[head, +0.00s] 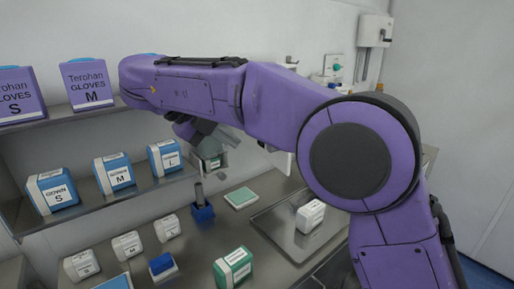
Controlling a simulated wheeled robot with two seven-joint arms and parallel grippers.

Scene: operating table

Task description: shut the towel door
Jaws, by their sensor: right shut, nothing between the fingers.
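My right arm reaches in from the right across the middle of the view. My right gripper (195,132) hangs below the wrist, shut and empty, above the steel counter. I cannot make out a towel door for certain; the arm hides much of the back wall. A white panel edge (283,162) shows below the forearm, and I cannot tell what it belongs to. My left gripper is not in view.
Purple glove boxes (88,84) stand on the upper left shelf, and blue-white gown boxes (115,174) on the shelf below. A steel tray (283,237) holds a white box (310,216). A green-white box (233,267) and a blue holder (203,213) stand on the counter.

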